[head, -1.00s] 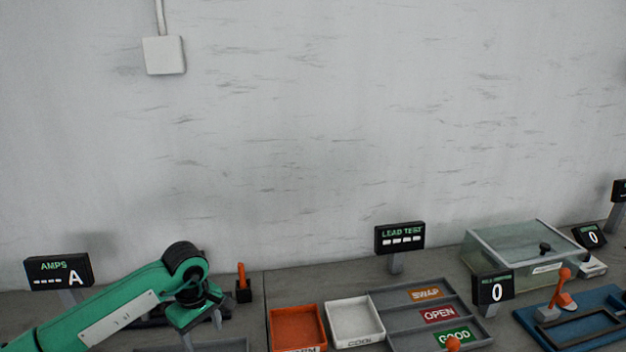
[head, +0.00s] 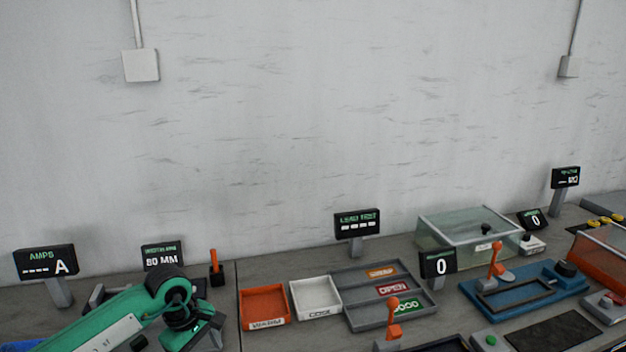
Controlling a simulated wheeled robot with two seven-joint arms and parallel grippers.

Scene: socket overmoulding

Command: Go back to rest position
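My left arm comes in from the lower left in green. Its gripper (head: 205,338) shows only in part at the bottom edge, and I cannot tell whether its fingers are open or shut. I see nothing held in the part that shows. My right gripper is not in view.
The bench holds an orange WARM tray (head: 265,322), a white COOL tray (head: 316,311) and a grey sorting tray (head: 352,277). A clear lidded box (head: 460,240) and a blue fixture (head: 535,298) stand to the right. Display posts, such as AMPS (head: 46,262), line the back.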

